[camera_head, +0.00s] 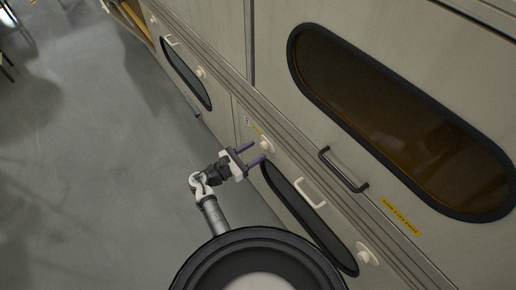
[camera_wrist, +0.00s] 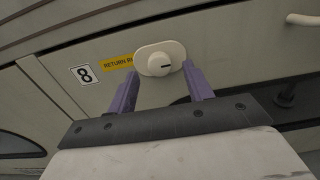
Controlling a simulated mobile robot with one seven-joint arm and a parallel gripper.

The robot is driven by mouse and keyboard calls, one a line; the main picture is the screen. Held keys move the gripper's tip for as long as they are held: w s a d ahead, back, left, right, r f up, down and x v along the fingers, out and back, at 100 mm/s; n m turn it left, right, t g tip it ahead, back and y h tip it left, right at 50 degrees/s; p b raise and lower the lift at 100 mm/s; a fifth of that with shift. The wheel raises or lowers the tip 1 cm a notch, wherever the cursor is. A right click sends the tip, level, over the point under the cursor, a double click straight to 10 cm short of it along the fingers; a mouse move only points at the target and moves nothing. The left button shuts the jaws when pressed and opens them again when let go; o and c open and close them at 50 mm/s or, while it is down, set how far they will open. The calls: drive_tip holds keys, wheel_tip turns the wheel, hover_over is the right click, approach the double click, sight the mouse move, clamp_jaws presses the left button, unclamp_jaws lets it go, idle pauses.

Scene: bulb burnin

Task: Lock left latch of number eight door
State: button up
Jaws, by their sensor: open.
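The number eight door is the lower cream panel with a long dark window (camera_head: 305,215) and a cream handle (camera_head: 310,191). In the wrist view a white "8" label (camera_wrist: 86,74) marks it. Its left latch is a cream round knob on an oval plate (camera_wrist: 160,60), with a short dark mark at the right of the knob face; it also shows in the head view (camera_head: 265,144). My gripper (camera_head: 257,153) is open, its two purple fingers pointing at the latch. In the wrist view the fingers (camera_wrist: 160,85) stand either side of the knob. Contact cannot be told.
A second latch (camera_head: 367,257) sits at the door's right end. Above is a large door with a dark oval window (camera_head: 400,120) and a black handle (camera_head: 343,170). Another lower door with a dark window (camera_head: 186,72) is farther left. The grey floor (camera_head: 90,170) at left is clear.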

drive_tip(key=shift+x, duration=1.15)
clamp_jaws()
